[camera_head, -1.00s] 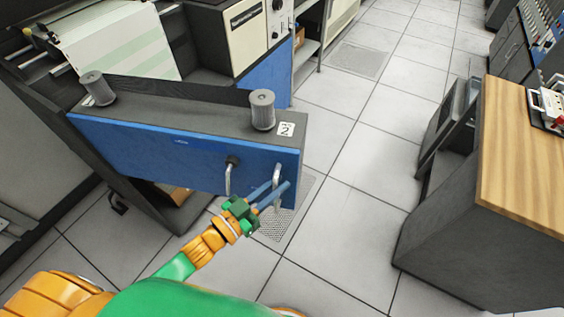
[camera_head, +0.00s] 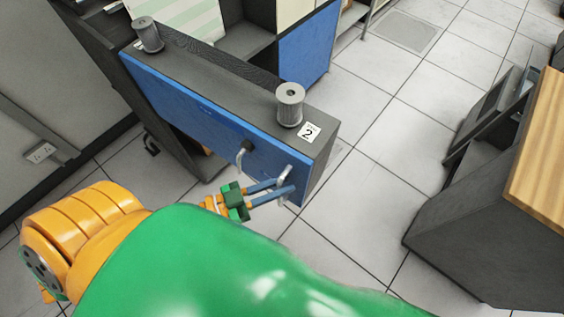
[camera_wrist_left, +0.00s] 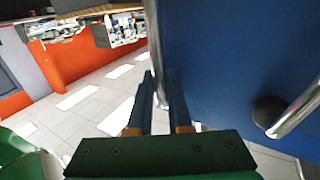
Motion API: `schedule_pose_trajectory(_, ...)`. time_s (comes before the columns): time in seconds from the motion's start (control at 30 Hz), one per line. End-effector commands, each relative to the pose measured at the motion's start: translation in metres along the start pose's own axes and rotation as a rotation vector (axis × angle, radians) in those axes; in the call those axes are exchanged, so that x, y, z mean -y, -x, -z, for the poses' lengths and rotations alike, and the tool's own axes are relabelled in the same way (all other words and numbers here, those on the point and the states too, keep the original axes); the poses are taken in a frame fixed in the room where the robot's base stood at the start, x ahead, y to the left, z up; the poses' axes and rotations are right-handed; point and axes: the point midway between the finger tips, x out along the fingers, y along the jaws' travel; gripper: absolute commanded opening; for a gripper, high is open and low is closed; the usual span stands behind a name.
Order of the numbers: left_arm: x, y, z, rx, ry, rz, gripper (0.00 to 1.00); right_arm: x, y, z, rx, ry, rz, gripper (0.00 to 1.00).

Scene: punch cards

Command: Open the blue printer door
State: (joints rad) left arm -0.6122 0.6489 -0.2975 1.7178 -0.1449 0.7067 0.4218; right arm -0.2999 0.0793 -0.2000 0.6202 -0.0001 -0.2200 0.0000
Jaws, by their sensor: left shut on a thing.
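The blue printer door (camera_head: 185,95) stands swung out from the printer at an angle, with a dark grey top edge. It has two silver handles on its face. The right handle (camera_head: 285,178), near the door's free end, is between the fingers of my left gripper (camera_head: 283,187), which is shut on it. In the left wrist view, the gripper fingers (camera_wrist_left: 160,100) close around a silver bar (camera_wrist_left: 154,45) beside the blue door face (camera_wrist_left: 240,50). The other handle (camera_head: 243,158) is free. My right gripper is not in view.
Two grey cylinders (camera_head: 290,104) and a label reading 2 (camera_head: 309,132) are on the door's top. The printer's blue side panel (camera_head: 308,48) is behind. A grey desk with a wooden top (camera_head: 540,160) stands at right. Tiled floor (camera_head: 385,140) lies clear between.

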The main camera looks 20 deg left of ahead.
Motion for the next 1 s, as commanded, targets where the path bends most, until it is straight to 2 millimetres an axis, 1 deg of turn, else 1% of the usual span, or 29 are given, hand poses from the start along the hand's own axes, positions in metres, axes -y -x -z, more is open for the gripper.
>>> schedule_pose_trajectory(0.23, 0.000, 0.000, -0.001, 0.003, 0.000, 0.000, 0.00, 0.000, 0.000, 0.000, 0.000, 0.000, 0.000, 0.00)
schedule_pose_trajectory(0.27, 0.000, 0.000, -0.001, 0.003, 0.000, 0.000, 0.23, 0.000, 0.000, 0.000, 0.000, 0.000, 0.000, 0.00)
schedule_pose_trajectory(0.3, 0.000, 0.000, -0.001, 0.003, 0.000, 0.000, 0.30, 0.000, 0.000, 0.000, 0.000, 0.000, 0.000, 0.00)
schedule_pose_trajectory(0.57, 0.000, 0.000, -0.001, 0.002, 0.000, 0.000, 0.30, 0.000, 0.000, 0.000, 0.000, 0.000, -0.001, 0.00)
schedule_pose_trajectory(0.63, 0.000, 0.006, -0.002, 0.005, 0.001, 0.001, 0.30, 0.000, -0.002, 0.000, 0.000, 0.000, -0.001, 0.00)
schedule_pose_trajectory(0.67, 0.000, 0.011, -0.003, 0.007, 0.001, 0.001, 0.30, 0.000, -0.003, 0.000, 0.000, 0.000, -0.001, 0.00)
schedule_pose_trajectory(0.83, -0.001, 0.048, -0.004, 0.009, 0.002, -0.001, 0.30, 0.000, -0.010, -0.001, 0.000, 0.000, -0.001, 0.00)
schedule_pose_trajectory(0.9, 0.000, 0.060, -0.004, 0.008, 0.001, 0.000, 0.30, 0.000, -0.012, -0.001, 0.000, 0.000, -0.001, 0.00)
schedule_pose_trajectory(1.0, 0.000, 0.070, -0.002, 0.005, 0.000, 0.000, 0.30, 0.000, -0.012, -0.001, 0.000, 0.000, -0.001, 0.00)
